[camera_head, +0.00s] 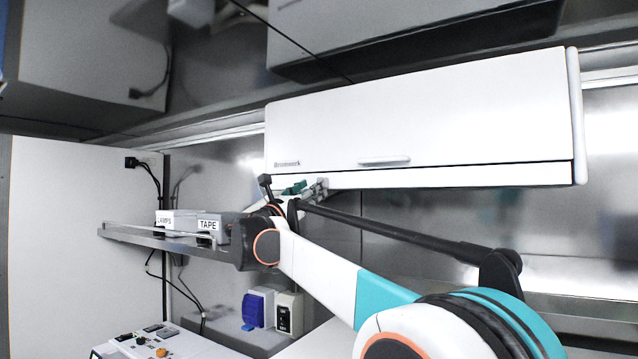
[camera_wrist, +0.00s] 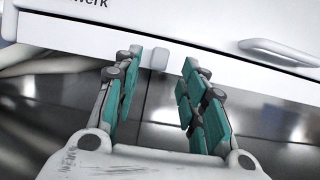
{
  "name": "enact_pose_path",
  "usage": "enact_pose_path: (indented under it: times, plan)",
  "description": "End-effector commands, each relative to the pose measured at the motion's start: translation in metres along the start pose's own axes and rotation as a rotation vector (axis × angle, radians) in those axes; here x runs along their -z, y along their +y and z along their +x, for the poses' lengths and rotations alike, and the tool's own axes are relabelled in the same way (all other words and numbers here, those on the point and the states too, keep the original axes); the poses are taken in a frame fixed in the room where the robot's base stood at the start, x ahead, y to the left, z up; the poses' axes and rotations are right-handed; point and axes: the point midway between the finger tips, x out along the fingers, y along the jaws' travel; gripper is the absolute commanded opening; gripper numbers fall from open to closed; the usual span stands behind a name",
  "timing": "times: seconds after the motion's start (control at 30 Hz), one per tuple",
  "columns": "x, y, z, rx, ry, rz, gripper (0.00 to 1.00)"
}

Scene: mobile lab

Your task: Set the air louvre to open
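A long white wall unit (camera_head: 420,115) with dark lettering and a grey handle bar hangs high on the wall; its front also shows in the wrist view (camera_wrist: 200,15). Along its bottom, under a thin dark gap, runs a white strip (camera_head: 450,176), which looks like the air louvre; it shows in the wrist view too (camera_wrist: 245,78). A small grey tab (camera_wrist: 159,58) sits on this strip. My gripper (camera_head: 304,187) is just below the unit's lower left part. In the wrist view its teal-padded fingers (camera_wrist: 161,68) are open, apart on either side of the tab. Contact cannot be told.
A metal shelf (camera_head: 170,240) at left holds grey boxes, one labelled TAPE (camera_head: 212,224). Below are a blue socket box (camera_head: 254,308), a grey box (camera_head: 288,314) and a white device with knobs (camera_head: 150,345).

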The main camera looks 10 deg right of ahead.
Motion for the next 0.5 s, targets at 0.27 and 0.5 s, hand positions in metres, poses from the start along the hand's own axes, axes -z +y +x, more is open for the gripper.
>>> enact_pose_path:
  times: [0.27,0.5]
  plan:
    - [0.0,0.0,0.039,0.0,0.001,0.001,0.38]
    - [0.0,0.0,0.047,-0.001,0.001,0.001,0.38]
